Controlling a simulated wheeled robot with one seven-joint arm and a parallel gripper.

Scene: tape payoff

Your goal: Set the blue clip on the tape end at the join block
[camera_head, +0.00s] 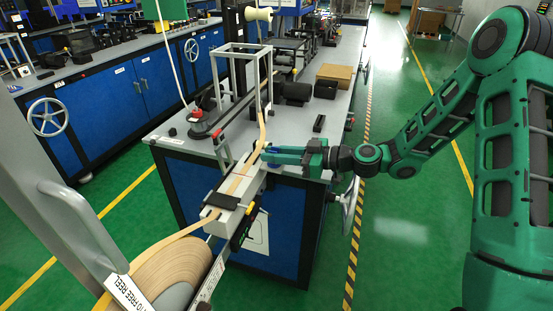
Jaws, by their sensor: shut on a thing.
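My gripper (278,157) reaches in from the right over the near end of the bench and is shut. A small blue piece, which looks like the blue clip (270,149), shows at its fingertips. The join block (246,193) is a pale block with a dark plate on its near part, just left of and below my gripper. A tan tape (262,131) comes down from the frame on the bench and meets the block beside my fingertips. Another tan tape (183,231) runs from the reel onto the block's near end. I cannot tell whether the clip touches the tape.
A large tape reel (172,275) stands at the lower left, by a grey post (62,200). A white frame (241,75) rises on the bench behind the block. Dark boxes (297,92) and a brown box (335,74) sit farther back. Green floor (400,235) is clear at right.

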